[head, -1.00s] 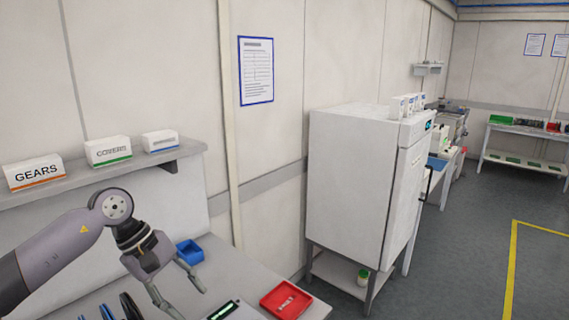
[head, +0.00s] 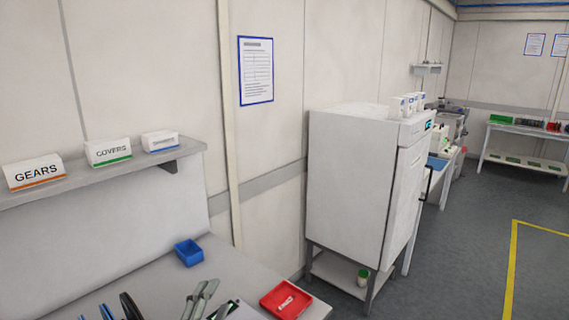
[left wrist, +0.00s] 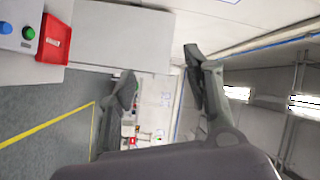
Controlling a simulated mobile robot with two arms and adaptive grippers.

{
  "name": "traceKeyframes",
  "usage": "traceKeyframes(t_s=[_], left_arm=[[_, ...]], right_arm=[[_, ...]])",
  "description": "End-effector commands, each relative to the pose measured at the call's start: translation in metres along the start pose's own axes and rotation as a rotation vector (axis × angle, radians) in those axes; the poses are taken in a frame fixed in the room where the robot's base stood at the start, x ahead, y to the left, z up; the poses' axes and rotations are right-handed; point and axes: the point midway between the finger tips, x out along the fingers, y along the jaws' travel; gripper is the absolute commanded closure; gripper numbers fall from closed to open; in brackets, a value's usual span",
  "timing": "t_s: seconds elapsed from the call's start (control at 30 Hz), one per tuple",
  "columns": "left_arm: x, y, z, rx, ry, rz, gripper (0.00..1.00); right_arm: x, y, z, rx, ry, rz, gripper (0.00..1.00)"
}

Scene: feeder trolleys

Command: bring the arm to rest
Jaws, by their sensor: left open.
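My left gripper (head: 200,299) shows only its grey fingers at the bottom edge of the head view, over the front of the grey bench (head: 235,268). The rest of that arm is out of the picture. In the left wrist view the two fingers (left wrist: 160,76) are spread apart with nothing between them. My right gripper is not in view.
A red tray (head: 285,300) with a small light item lies on the bench right of the fingers. A blue bin (head: 189,252) stands farther back. A shelf with labelled boxes (head: 35,173) hangs at left. A white cabinet (head: 350,190) stands right of the bench.

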Motion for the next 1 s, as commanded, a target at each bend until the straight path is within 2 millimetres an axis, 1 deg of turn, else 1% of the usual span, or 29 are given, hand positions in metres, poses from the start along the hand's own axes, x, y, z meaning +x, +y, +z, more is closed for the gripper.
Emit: traceKeyframes(t_s=[0.03, 0.07, 0.1, 0.17, 0.2, 0.23, 0.27, 0.3, 0.37, 0.4, 0.47, 0.5, 0.67, 0.7, 0.73, 0.8, 0.87, 0.97, 1.0], left_arm=[[-0.02, 0.027, 0.025, -0.141, -0.118, 0.092, 0.54], [-0.032, 0.042, 0.039, -0.218, -0.186, 0.142, 0.54], [-0.049, 0.061, 0.054, -0.315, -0.275, 0.206, 0.54], [-0.078, 0.088, 0.073, -0.445, -0.404, 0.294, 0.54], [-0.098, 0.105, 0.083, -0.52, -0.483, 0.345, 0.54], [-0.112, 0.116, 0.088, -0.569, -0.537, 0.381, 0.54], [-0.125, 0.125, 0.093, -0.612, -0.587, 0.412, 0.54], [-0.142, 0.136, 0.097, -0.665, -0.65, 0.451, 0.54], [-0.167, 0.15, 0.102, -0.731, -0.734, 0.501, 0.54], [-0.182, 0.159, 0.104, -0.77, -0.788, 0.532, 0.54], [-0.204, 0.169, 0.105, -0.823, -0.861, 0.574, 0.54], [-0.218, 0.175, 0.106, -0.853, -0.908, 0.6, 0.54], [-0.272, 0.193, 0.103, -0.958, -1.081, 0.691, 0.54], [-0.285, 0.196, 0.102, -0.98, -1.123, 0.714, 0.54], [-0.285, 0.205, 0.105, -0.985, -1.135, 0.72, 0.54], [-0.278, 0.226, 0.115, -0.977, -1.135, 0.723, 0.54], [-0.274, 0.243, 0.122, -0.974, -1.138, 0.727, 0.54], [-0.27, 0.273, 0.135, -0.97, -1.145, 0.735, 0.54], [-0.269, 0.287, 0.14, -0.968, -1.149, 0.739, 0.54]], right_arm=[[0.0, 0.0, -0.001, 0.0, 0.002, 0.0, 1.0], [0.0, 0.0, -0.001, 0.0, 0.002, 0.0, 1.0], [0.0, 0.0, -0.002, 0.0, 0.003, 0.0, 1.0], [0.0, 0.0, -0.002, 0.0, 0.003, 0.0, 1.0], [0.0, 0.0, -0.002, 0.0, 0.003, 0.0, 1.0], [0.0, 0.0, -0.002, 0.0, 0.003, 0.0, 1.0], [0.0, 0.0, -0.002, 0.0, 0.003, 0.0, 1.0], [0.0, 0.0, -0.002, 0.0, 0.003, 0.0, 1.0], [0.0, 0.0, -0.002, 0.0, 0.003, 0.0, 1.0], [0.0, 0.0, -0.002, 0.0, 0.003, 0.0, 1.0], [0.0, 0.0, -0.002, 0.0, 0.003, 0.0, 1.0], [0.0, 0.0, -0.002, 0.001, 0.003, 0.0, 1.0], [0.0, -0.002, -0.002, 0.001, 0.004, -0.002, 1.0], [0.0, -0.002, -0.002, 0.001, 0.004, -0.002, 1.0], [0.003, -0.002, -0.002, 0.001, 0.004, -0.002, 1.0], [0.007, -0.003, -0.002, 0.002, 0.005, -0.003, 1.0], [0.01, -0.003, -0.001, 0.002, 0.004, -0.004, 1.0], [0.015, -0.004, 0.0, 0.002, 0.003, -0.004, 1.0], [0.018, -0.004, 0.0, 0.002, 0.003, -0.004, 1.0]])
